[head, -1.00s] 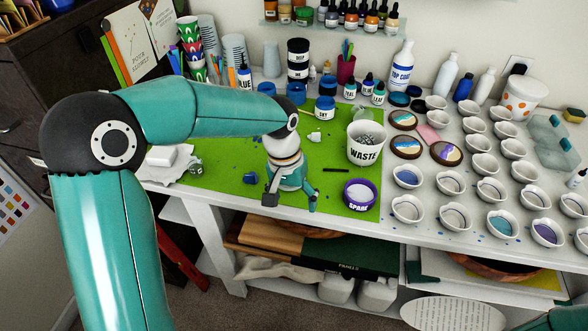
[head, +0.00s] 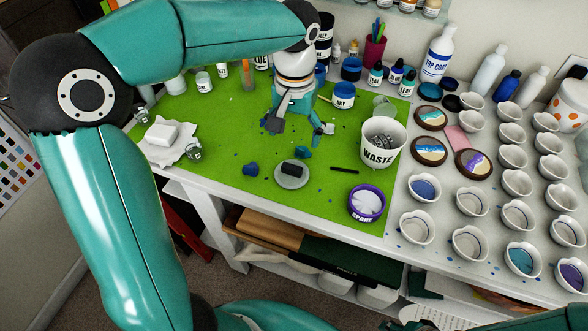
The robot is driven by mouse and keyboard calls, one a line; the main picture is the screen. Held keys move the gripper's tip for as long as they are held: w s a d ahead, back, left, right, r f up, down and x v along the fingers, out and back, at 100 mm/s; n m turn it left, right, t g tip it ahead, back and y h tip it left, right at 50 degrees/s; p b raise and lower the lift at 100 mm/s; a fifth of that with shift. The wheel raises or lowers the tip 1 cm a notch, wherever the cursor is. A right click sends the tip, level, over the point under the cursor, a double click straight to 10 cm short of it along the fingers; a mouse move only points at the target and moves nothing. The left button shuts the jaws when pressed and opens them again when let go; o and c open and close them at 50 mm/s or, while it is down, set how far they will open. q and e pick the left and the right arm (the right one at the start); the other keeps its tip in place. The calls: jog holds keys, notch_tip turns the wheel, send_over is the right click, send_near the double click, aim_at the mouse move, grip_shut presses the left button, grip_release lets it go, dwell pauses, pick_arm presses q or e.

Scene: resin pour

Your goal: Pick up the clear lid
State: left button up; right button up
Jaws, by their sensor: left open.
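A small see-through piece (head: 384,106) lies on the green mat just behind the white WASTE tub and looks like the clear lid. Its exact shape is hard to tell. My left gripper (head: 299,134) is open, pointing down over the mat, left of that piece and apart from it. A small whitish thing (head: 328,128) is beside its right finger, and a small blue-teal piece (head: 303,153) is just below; contact cannot be told. My right gripper does not show.
The WASTE tub (head: 377,156) and SKY jar (head: 343,96) stand right of my gripper. A grey disc with a dark block (head: 292,176) and a purple-rimmed SPARE tub (head: 367,203) are nearer the front edge. White cups (head: 470,201) crowd the right. The mat's left part has free room.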

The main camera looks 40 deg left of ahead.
pick_arm(q)
send_over(293, 165)
jog(key=f, duration=0.7)
jog(key=shift+s+d, duration=0.1)
jog(key=shift+d, duration=0.25)
jog(key=f, duration=0.3)
jog(key=f+p, duration=0.1)
jog(key=shift+a+f, duration=0.2)
jog(key=shift+a, duration=0.2)
jog(key=shift+f, duration=0.5)
jog(key=c, duration=1)
